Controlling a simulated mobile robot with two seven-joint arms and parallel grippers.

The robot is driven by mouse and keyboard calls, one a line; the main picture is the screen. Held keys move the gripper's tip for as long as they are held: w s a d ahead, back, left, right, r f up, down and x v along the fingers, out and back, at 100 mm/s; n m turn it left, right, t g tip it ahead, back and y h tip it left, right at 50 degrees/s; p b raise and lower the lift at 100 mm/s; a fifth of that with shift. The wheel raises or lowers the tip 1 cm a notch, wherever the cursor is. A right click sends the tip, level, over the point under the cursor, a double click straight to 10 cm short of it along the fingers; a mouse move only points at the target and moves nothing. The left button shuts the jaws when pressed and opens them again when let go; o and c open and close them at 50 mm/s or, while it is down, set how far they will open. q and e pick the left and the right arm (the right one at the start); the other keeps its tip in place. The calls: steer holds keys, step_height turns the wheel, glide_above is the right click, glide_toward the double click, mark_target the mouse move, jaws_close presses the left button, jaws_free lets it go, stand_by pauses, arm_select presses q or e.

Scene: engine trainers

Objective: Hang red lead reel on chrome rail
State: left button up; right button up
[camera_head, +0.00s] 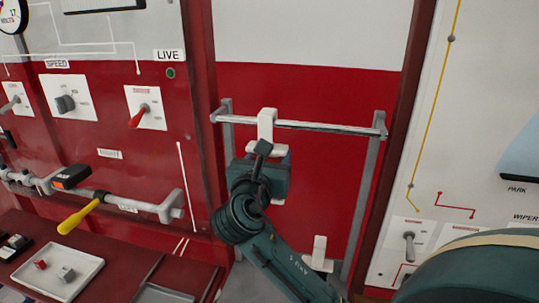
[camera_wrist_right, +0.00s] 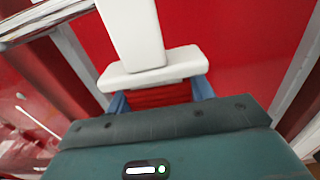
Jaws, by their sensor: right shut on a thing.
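The chrome rail (camera_head: 325,127) runs across two grey uprights in front of a red and white panel. The reel's white hook (camera_head: 267,125) is at the rail, left of its middle, with its top above the bar. I cannot tell whether it rests on the rail. In the right wrist view, the white hook and crossbar (camera_wrist_right: 150,74) sit above the red reel body (camera_wrist_right: 160,97). My right gripper (camera_wrist_right: 160,101) is shut on this red part between blue fingers. In the head view the gripper (camera_head: 272,172) hides most of the reel. My left gripper is not in view.
Another white hook-shaped piece (camera_head: 318,255) is lower down between the uprights. At left are a switch panel, a grey bar with a yellow-handled tool (camera_head: 82,216), and a white tray (camera_head: 60,286) of small parts. The rail's right half is clear.

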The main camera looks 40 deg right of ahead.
steer(key=o, duration=1.1)
steer(key=shift+o, duration=0.2)
steer(key=v, duration=1.3)
steer(key=shift+b, duration=0.3)
steer(key=shift+a, duration=0.15)
